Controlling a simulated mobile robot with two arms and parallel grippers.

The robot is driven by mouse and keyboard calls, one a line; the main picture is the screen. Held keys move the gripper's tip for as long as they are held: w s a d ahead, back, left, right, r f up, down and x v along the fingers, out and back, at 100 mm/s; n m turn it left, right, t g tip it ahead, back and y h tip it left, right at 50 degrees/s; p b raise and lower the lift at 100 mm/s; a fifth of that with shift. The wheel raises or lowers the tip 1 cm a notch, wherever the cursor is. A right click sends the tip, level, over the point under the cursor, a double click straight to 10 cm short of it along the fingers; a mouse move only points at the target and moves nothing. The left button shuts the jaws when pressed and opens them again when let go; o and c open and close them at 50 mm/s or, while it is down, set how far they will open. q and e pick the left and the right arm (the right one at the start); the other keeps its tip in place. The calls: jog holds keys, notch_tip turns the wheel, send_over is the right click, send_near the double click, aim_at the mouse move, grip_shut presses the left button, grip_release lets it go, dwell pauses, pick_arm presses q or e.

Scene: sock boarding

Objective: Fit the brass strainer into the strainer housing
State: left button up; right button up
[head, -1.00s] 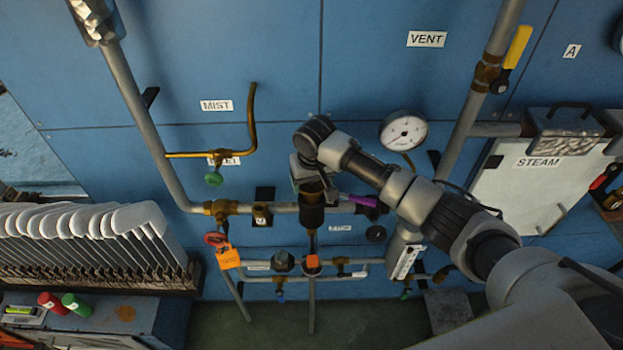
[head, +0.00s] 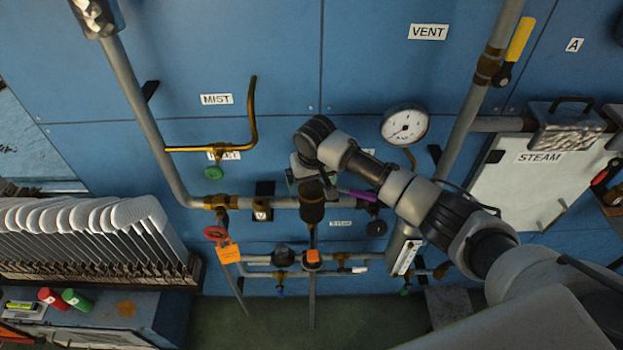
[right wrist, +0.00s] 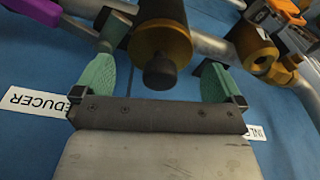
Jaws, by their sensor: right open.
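The strainer housing (head: 313,211) is a dark upright cylinder on the grey pipe in the head view, below my right gripper (head: 309,186). In the right wrist view, a brass round body (right wrist: 163,40) with a dark knob (right wrist: 160,72) on its end sits between the two green finger pads of my right gripper (right wrist: 158,82). The pads stand apart, with a gap on each side of the knob. The knob appears to belong to the brass strainer, but how deep the strainer sits in the housing is hidden. My left gripper is not in view.
A purple-handled lever (head: 357,195) is close to the right of the housing. A brass fitting (head: 262,210) and an orange tag (head: 228,253) with a red handle are to its left. Valves on a lower pipe run below. A gauge (head: 405,124) is at upper right.

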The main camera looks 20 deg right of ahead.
notch_tip(320, 180, up, 11)
jog(key=s+b, duration=0.1)
jog(key=b, duration=0.2)
jog(key=shift+s+f, duration=0.15)
jog(key=shift+s, duration=0.1)
jog(key=shift+f, duration=0.1)
